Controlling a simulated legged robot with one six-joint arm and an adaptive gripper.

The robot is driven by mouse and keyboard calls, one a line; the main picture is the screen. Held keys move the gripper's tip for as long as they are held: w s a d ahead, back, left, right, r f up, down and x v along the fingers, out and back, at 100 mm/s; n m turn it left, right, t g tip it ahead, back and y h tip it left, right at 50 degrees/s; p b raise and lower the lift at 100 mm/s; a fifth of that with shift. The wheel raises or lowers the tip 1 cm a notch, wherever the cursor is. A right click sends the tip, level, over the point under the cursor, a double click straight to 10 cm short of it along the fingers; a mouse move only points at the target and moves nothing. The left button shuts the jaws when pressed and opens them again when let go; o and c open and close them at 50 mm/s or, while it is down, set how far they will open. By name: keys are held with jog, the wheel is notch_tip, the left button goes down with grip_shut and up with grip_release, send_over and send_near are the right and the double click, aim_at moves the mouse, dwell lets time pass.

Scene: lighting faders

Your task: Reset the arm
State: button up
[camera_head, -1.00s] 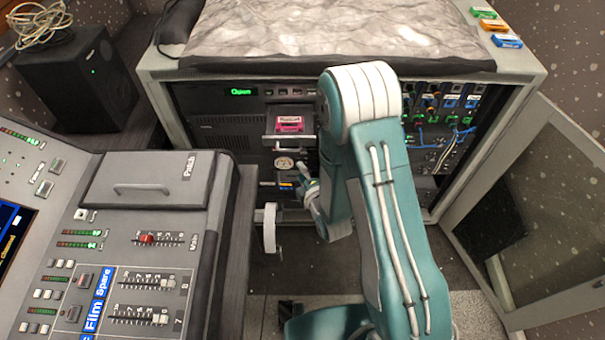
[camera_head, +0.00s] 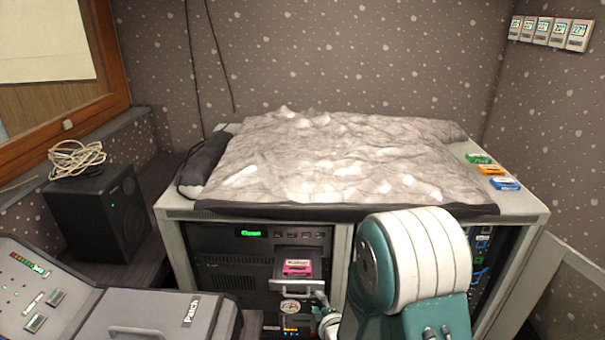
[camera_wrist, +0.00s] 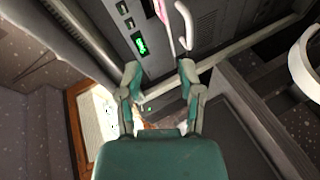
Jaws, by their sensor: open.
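My gripper (camera_wrist: 161,85) is open in the wrist view, its two teal fingers apart with nothing between the tips. In the head view only a small part of it shows at the lower middle, beside my teal and white arm, in front of the rack (camera_head: 235,272). A tray with a pink cassette (camera_head: 297,267) sticks out of the rack just above it. The pink edge (camera_wrist: 161,10) and a pale handle (camera_wrist: 186,22) show beyond the fingertips in the wrist view. The rack's green display (camera_head: 250,233) is lit; it also shows in the wrist view (camera_wrist: 140,45).
A grey rumpled cover (camera_head: 330,160) lies on the rack top, with green, orange and blue cassettes (camera_head: 491,170) at its right. A black speaker (camera_head: 100,215) stands left. The mixing console (camera_head: 150,318) is at lower left. An open rack door (camera_head: 570,290) stands at right.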

jog(key=s+d+r+m+g+h, duration=0.25)
jog(key=d+r+m, duration=0.2)
jog(key=r, duration=0.35)
jog(key=s+d+r+m+g+h, duration=0.1)
jog(key=s+d+r+m, duration=0.3)
jog(key=r, duration=0.3)
jog(key=s+d+r+m+g, duration=0.1)
jog(key=s+r+m, duration=0.3)
jog(key=s, duration=0.5)
jog(key=s+d+r+m+g, duration=0.1)
jog(key=s+r+m+g, duration=0.2)
jog(key=s, duration=0.7)
jog(key=shift+s+d+r+m, duration=0.15)
jog(key=shift+d+r+m, duration=0.2)
jog(key=shift+r+m, duration=0.65)
